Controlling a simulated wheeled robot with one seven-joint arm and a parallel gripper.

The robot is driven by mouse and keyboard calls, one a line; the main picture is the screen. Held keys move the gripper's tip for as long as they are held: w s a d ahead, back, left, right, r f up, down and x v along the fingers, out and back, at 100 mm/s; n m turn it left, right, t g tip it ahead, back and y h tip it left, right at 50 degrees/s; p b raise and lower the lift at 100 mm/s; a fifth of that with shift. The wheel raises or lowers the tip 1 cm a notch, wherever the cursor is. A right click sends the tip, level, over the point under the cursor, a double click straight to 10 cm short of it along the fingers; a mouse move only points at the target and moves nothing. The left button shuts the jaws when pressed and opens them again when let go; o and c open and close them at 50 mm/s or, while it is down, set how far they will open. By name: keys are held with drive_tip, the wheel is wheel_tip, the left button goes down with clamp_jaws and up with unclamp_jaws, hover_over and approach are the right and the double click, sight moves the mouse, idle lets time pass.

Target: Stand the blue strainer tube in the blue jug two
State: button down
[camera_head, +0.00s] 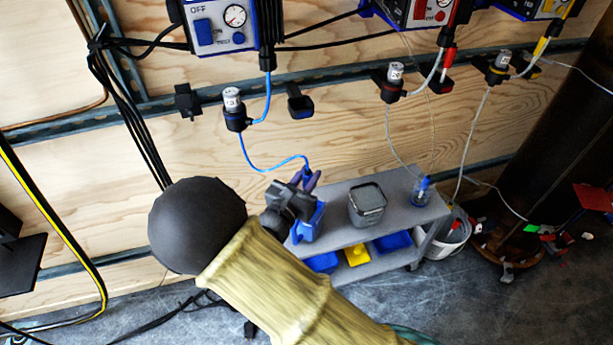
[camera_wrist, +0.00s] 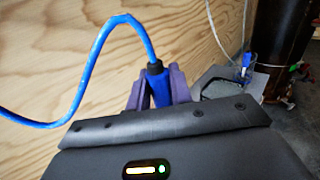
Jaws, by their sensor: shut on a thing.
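My gripper (camera_head: 309,180) has purple fingers, which also show in the wrist view (camera_wrist: 157,88). They are shut on the blue strainer tube (camera_wrist: 158,86), which has a dark collar at its top and a blue hose running up from it. In the head view the tube's upper end (camera_head: 306,171) shows between the fingers. A blue jug (camera_head: 308,228) stands on the cart's left end, just below my gripper and partly hidden by my wrist. The tube's lower end is hidden, so I cannot tell whether it is inside the jug.
The grey cart (camera_head: 340,238) carries a grey square container (camera_head: 367,205) and a clear vessel with a blue tube (camera_head: 422,190). Blue and yellow bins (camera_head: 357,254) sit on its lower shelf. A white bucket (camera_head: 447,236) stands right. The blue hose (camera_head: 262,163) hangs from a wall filter (camera_head: 234,110).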

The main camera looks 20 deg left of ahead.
drive_tip(key=shift+f+b, duration=0.35)
drive_tip(key=shift+f, duration=0.45)
idle(0.6)
drive_tip(key=c, duration=1.2)
unclamp_jaws()
drive_tip(key=shift+o, duration=0.2)
drive_tip(key=p+v, duration=0.3)
drive_tip(key=v, duration=1.4)
drive_tip(key=shift+s+p, duration=0.25)
drive_tip(key=shift+p, duration=0.05)
drive_tip(key=shift+d, duration=0.1)
